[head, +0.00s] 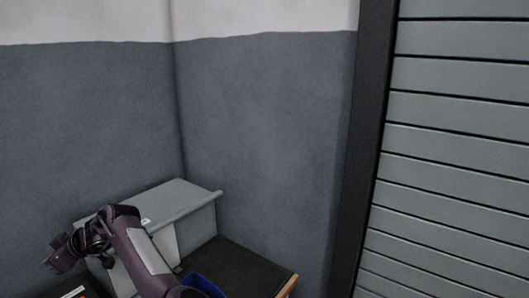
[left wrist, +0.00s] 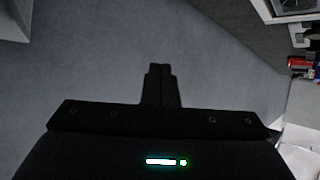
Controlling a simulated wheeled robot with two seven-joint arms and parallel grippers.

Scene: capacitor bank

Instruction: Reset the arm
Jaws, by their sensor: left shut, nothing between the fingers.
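My left arm (head: 140,250) rises from the bottom of the head view and bends over to the left. Its end, with the left gripper (head: 56,262), points to the lower left. The fingers are too small and dark there to make out. In the left wrist view my left gripper (left wrist: 160,84) shows its two fingers together, shut and empty, over a plain grey surface. Nothing touches the fingertips. My right gripper is in neither view.
A grey metal box (head: 190,205) stands in the corner behind my left arm, on a dark-topped table (head: 245,268). A blue bin (head: 203,285) sits partly hidden beside the arm. A slatted shutter (head: 455,150) fills the right. Small red and blue items (left wrist: 300,65) show at the wrist view's right edge.

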